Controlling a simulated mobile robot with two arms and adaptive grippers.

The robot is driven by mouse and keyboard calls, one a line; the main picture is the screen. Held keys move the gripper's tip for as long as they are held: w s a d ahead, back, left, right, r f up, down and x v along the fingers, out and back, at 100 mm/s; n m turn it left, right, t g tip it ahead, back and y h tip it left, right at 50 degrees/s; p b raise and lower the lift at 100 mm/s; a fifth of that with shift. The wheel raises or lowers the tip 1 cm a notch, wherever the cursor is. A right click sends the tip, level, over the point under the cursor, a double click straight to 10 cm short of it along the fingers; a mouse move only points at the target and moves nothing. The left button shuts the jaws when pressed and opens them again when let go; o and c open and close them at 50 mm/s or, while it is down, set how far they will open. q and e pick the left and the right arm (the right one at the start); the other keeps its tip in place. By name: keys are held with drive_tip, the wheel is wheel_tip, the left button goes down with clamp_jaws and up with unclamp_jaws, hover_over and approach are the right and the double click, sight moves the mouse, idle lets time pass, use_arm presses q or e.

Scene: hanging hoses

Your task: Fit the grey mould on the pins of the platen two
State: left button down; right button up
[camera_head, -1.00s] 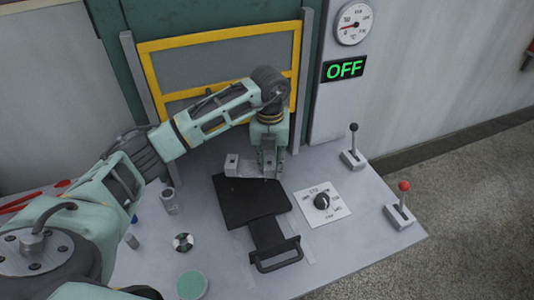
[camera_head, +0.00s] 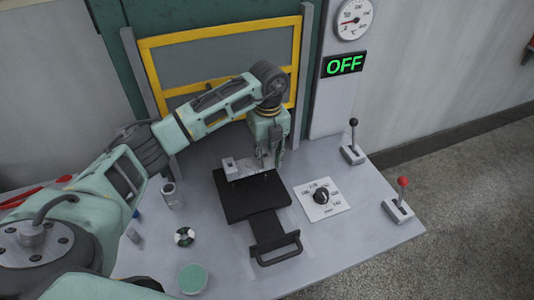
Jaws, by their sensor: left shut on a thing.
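The grey mould (camera_head: 241,169) is a pale metal block at the back edge of the black platen (camera_head: 250,200). My left gripper (camera_head: 267,163) points down and is shut on the mould near its right end. The mould overlaps the rear part of the platen in the camera_head view. I cannot tell whether it touches the platen or hovers just above it. The pins are too small to make out clearly. A black handle (camera_head: 277,249) sticks out at the platen's front. My right gripper is not in view.
A dial plate (camera_head: 321,198) lies right of the platen. Two levers, black-topped (camera_head: 353,150) and red-topped (camera_head: 399,205), stand at the right edge. A small metal cylinder (camera_head: 171,196), a ring (camera_head: 184,237) and a green-topped pot (camera_head: 192,279) stand left. A yellow-framed guard (camera_head: 220,60) stands behind.

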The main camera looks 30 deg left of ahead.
use_arm(q)
drive_tip(key=shift+f+b, duration=1.55)
drive_tip(key=shift+f, duration=0.9)
drive_tip(key=shift+f+b, duration=0.8)
drive_tip(key=shift+f, duration=0.5)
idle(1.1)
idle(0.3)
drive_tip(key=c, duration=1.4)
unclamp_jaws()
drive_tip(key=shift+o, duration=0.2)
drive_tip(key=shift+f, duration=0.1)
wheel_tip(320, 180, up, 8)
drive_tip(key=shift+f, duration=0.15)
